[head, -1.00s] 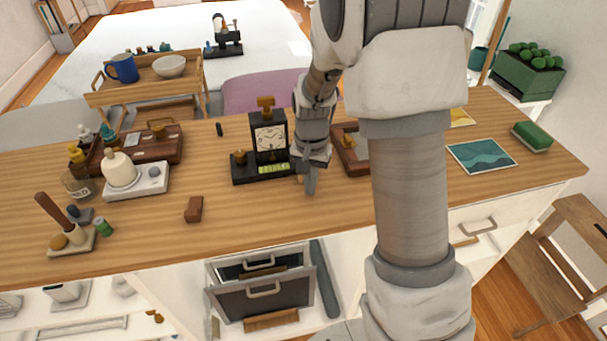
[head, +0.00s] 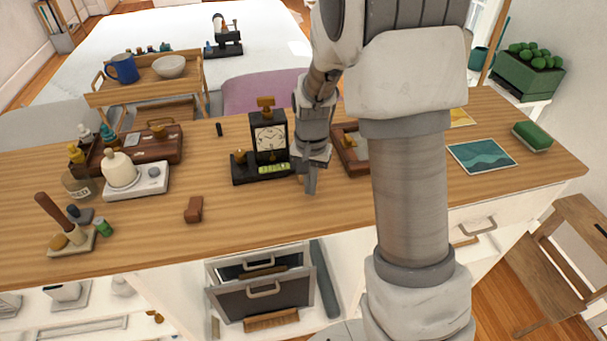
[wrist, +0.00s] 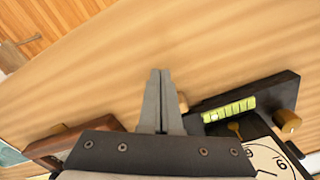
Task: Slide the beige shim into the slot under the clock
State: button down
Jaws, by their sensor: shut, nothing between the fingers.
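The black clock (head: 269,137) with a cream face stands upright on a dark base (head: 244,180) on the wooden counter. A green strip (wrist: 230,110) is set into the base and shows in the wrist view. My gripper (head: 311,190) points down just right of the base. Its two fingers (wrist: 160,74) are together and hold nothing. A small beige piece, seemingly the shim (wrist: 183,103), shows between the fingers and the end of the base. Most of it is hidden, so I cannot tell how far it sits in the slot. The slot opening is not visible.
A brown wooden frame or tray (head: 349,163) lies close to the right of my gripper. A reddish-brown block (head: 194,209) lies in front and left of the clock. The counter in front of my gripper is clear.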

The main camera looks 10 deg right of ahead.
aim_at(310, 200)
jog(key=shift+f, duration=0.1)
jog(key=shift+f+b, duration=0.7)
jog(key=shift+f, duration=0.15)
jog(key=shift+s+f+b, duration=0.35)
jog(key=shift+f+b, duration=0.05)
jog(key=shift+f, duration=0.15)
jog(key=shift+r+p, duration=0.7)
jog(key=shift+r, duration=0.05)
jog(key=shift+s+r+p, duration=0.35)
jog(key=shift+r+p, duration=0.3)
jog(key=shift+r, duration=0.3)
jog(key=shift+s+r+p, duration=0.4)
jog(key=shift+r+p, duration=0.3)
jog(key=shift+r, duration=0.25)
jog(key=shift+s+r+p, duration=0.35)
jog(key=shift+r+p, duration=0.3)
jog(key=shift+r, duration=0.3)
